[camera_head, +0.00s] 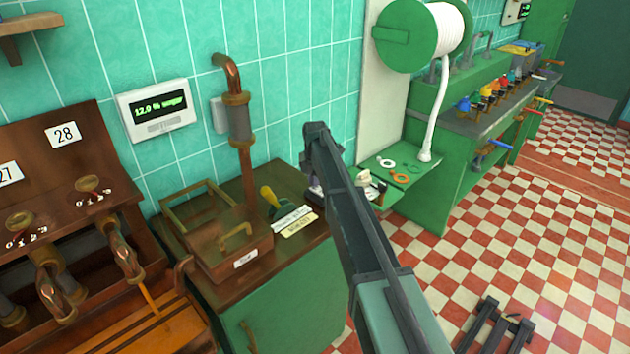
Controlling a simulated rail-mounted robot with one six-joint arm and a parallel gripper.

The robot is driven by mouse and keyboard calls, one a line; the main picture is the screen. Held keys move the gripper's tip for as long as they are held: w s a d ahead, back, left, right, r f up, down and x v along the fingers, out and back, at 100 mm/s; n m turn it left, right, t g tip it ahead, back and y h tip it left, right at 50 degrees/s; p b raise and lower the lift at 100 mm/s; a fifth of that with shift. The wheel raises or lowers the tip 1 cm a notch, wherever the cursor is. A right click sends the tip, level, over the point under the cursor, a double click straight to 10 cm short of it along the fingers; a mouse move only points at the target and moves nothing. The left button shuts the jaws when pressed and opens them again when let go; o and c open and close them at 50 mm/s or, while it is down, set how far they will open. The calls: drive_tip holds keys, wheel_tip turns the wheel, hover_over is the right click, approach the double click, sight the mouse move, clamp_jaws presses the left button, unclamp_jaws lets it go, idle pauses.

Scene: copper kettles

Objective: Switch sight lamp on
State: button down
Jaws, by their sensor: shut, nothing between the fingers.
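I cannot pick out the sight lamp or its switch with certainty. A copper pipe with a grey sleeve (239,118) rises from the brown-topped green cabinet (270,275) and bends over at the top. A small pale grey box (218,115) is on the tiled wall just behind the sleeve. No glow shows on either. My arm reaches up from the bottom, its dark far end over the cabinet's right edge, right of the pipe. I cannot make out my gripper's fingers; the arm hides what lies behind it.
On the cabinet are a lidded brown box (228,250), a yellow-handled tool (269,197) and paper labels (298,221). A wall display (157,110) reads 12.9 % sugar. Copper taps (125,255) stand left. The checkered floor is mostly clear.

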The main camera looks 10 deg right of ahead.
drive_tip(key=shift+f, duration=0.3)
drive_tip(key=shift+f, duration=0.2)
drive_tip(key=shift+s, duration=0.15)
drive_tip(key=shift+s+d+r, duration=0.35)
drive_tip(key=shift+s, duration=0.1)
idle(0.3)
wheel_tip(320, 180, up, 14)
drive_tip(key=w+a+p, duration=0.1)
drive_tip(key=p, duration=1.3)
drive_tip(key=shift+w, duration=0.35)
